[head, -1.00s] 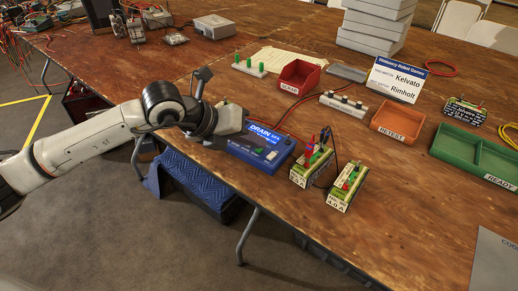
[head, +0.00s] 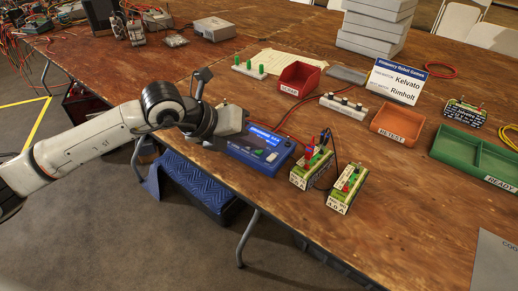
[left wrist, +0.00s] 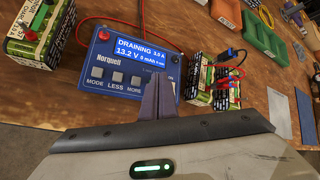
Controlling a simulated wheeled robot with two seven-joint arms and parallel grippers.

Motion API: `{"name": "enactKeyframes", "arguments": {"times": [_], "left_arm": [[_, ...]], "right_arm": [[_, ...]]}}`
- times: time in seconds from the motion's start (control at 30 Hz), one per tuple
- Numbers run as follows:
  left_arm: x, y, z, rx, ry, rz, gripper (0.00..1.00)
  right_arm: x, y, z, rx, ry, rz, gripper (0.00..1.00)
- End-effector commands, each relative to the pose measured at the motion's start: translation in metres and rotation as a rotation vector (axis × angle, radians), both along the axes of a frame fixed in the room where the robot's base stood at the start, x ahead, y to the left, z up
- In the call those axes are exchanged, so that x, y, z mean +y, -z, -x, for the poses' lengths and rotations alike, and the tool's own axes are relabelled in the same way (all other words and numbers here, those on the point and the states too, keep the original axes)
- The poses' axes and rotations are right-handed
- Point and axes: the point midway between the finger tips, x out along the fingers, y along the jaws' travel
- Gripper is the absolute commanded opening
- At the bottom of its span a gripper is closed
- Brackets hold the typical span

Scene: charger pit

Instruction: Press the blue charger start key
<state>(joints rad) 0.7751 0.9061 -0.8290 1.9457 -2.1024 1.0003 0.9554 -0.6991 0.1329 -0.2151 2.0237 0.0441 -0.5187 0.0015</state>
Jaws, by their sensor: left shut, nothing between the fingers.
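The blue charger (head: 240,157) sits near the table's front edge and also shows in the left wrist view (left wrist: 93,60). Its lit screen (left wrist: 130,50) reads DRAINING, 3.0 A, 13.2 V, 0 mAh. Grey keys marked MODE, LESS and MORE (left wrist: 134,79) show in a row below the screen. To their right, my left fingers cover part of the key row, so the start key is mostly hidden. My left gripper (head: 243,126) is shut and empty, its closed fingertips (left wrist: 161,77) at the charger's face. I cannot tell whether they touch it. My right gripper is not in view.
Two battery packs (head: 312,166) (head: 346,188) stand to the charger's right, one wired with red and black leads. Behind lie a red tray (head: 300,75), a white strip (head: 343,105), an orange tray (head: 396,123) and a green tray (head: 450,150).

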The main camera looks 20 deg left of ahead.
Motion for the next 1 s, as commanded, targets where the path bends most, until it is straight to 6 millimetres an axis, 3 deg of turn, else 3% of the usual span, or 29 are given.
{"name": "enactKeyframes", "arguments": {"times": [0.47,1.0], "left_arm": [[0.0,-0.01,-0.001,-0.004,0.0,0.001,0.0],[0.0,-0.058,-0.001,-0.006,0.0,0.002,0.0]], "right_arm": [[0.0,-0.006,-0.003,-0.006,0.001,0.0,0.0],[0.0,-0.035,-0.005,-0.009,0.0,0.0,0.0]]}}
